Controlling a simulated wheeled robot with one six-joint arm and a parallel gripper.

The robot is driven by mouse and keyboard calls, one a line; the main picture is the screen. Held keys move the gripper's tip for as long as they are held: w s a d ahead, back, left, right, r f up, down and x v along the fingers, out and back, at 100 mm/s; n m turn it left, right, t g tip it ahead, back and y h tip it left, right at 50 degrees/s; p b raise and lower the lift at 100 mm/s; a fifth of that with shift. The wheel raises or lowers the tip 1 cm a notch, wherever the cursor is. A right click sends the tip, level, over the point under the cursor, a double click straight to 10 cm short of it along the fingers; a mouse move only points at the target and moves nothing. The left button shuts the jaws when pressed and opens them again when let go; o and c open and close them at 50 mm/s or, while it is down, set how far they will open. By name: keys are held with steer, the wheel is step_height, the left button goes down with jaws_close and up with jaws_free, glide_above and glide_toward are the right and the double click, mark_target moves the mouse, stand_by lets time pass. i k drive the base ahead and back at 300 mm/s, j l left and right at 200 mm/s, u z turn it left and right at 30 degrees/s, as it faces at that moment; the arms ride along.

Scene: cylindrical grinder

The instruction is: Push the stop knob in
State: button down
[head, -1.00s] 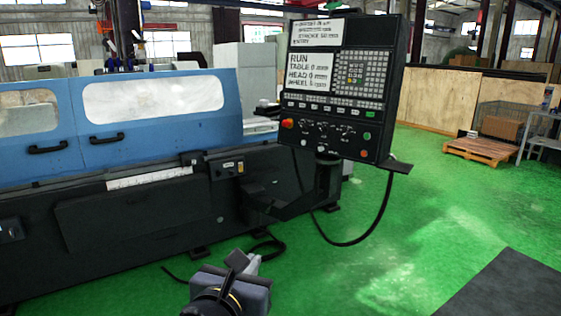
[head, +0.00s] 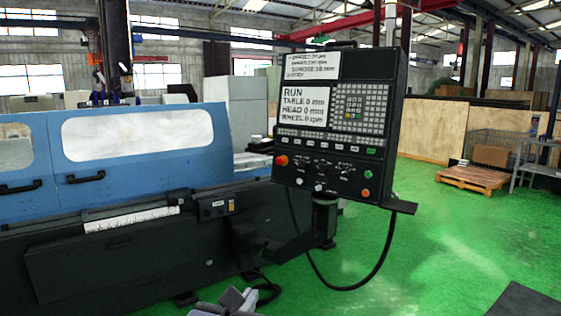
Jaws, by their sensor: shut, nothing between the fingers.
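The control panel (head: 330,170) stands upright on its arm in front of the machine. A round red-orange knob (head: 282,160), which looks like the stop knob, sits at the left of the panel's lower section. How far it stands out is too small to tell. My gripper (head: 243,297) shows only in part at the bottom edge, shut and empty. It is low in the picture, below and left of the knob, and clear of the panel.
The blue and black grinder (head: 140,145) fills the left side. A black cable (head: 350,288) hangs in a loop below the panel. A small shelf (head: 402,206) juts from the panel's lower right. Green floor (head: 430,250) lies open at right, with a pallet (head: 472,178) beyond.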

mark_target(279, 160)
steer(key=i+j+z, duration=0.35)
steer(key=i+j, duration=0.4)
steer(key=i, duration=0.55)
steer(key=i+j+z, duration=0.35)
steer(key=i+j, duration=0.75)
steer(key=i, duration=0.1)
